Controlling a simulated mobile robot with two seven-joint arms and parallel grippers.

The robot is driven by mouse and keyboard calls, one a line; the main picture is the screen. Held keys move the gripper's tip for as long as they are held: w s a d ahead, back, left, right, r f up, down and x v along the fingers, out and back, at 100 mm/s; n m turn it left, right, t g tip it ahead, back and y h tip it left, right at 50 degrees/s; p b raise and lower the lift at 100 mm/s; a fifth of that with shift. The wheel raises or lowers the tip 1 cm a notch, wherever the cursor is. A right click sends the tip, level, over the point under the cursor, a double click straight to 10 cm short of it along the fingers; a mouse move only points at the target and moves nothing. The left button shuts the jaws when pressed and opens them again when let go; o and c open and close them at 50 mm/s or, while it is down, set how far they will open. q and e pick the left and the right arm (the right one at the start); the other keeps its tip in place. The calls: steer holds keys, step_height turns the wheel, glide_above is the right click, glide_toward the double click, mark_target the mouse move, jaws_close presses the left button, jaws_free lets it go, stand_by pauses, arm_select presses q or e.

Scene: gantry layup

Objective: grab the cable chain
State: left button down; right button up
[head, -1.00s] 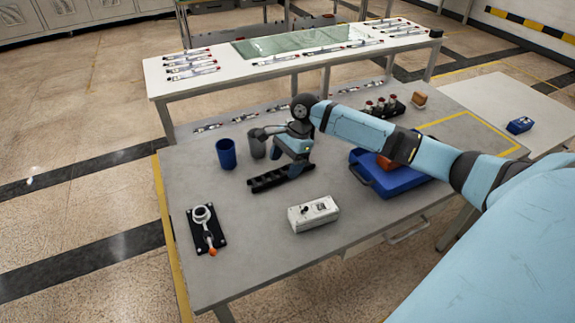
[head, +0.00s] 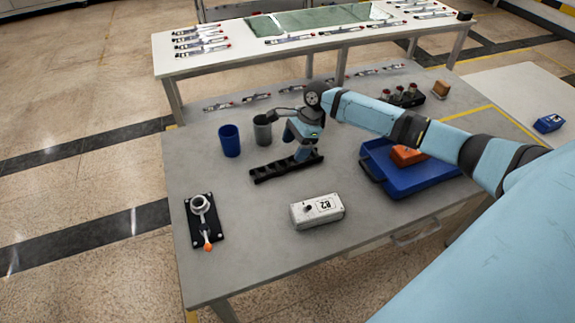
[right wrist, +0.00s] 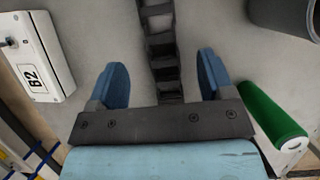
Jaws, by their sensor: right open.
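The cable chain (head: 272,171) is a black, ladder-like strip lying on the grey workbench. In the right wrist view the chain (right wrist: 161,45) runs from the top edge down between my two fingers. My right gripper (head: 303,153) is over the right part of the chain in the head view. Its blue fingers (right wrist: 162,82) are apart, one on each side of the chain, with a gap to it on both sides. How high the fingertips are above the bench is hard to tell. My left gripper is not in view.
A grey cup (head: 263,131) and a blue cup (head: 229,141) stand behind the chain. A white B2 box (head: 317,211) is in front, a blue tray (head: 408,185) to the right. A green cylinder (right wrist: 273,110) is beside the right finger. Bench space left of the chain is clear.

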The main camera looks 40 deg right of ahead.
mark_target(287, 162)
steer(key=shift+x, duration=3)
steer(key=shift+d, duration=0.1)
steer(key=c, duration=1.1)
steer(key=shift+o, duration=0.2)
